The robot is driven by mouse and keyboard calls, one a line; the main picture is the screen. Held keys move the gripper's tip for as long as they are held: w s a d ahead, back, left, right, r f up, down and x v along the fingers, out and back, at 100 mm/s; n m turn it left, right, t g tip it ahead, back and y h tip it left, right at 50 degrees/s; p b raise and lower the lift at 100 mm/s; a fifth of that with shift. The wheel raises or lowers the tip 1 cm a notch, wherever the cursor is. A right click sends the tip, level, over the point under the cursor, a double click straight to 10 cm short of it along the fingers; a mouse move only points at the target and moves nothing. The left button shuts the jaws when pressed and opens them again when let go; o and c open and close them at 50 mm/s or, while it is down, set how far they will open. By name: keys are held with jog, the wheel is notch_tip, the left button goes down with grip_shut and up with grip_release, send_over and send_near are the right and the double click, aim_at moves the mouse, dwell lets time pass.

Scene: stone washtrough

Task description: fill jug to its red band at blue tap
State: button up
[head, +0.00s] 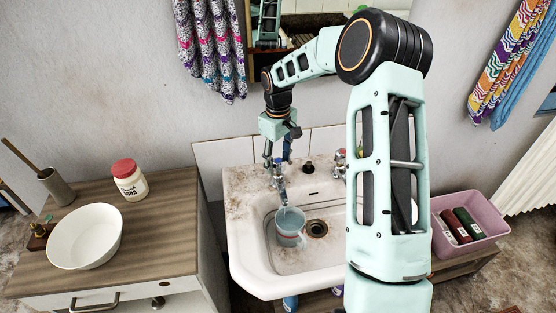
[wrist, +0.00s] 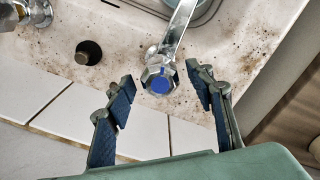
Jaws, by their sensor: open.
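The blue tap (wrist: 158,82) is a chrome tap with a blue cap, at the back left of the basin. In the head view its spout (head: 283,195) points towards the jug (head: 289,226), which stands upright in the basin below it. The jug looks pale blue-grey; I cannot clearly make out its red band or the water level. My gripper (wrist: 165,84) is open, its two fingers on either side of the blue cap and apart from it. In the head view my gripper (head: 276,163) hangs above the tap and partly hides it.
The white stained sink (head: 247,255) has a drain (head: 317,228) right of the jug. Another tap (head: 340,160) stands to the right, with a dark plug (wrist: 89,52) between the taps. A cabinet with a white bowl (head: 85,236) and a soda jar (head: 129,182) is left; a pink crate (head: 487,203) is right.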

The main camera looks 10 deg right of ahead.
aim_at(278, 160)
jog(key=shift+c, duration=0.6)
jog(key=c, duration=1)
jog(key=shift+m+b, duration=0.65)
jog(key=shift+m, duration=0.95)
jog(key=shift+c, duration=0.2)
jog(key=o, duration=1.2)
jog(key=shift+c, duration=0.2)
jog(key=shift+r, duration=0.1)
notch_tip(278, 160, up, 12)
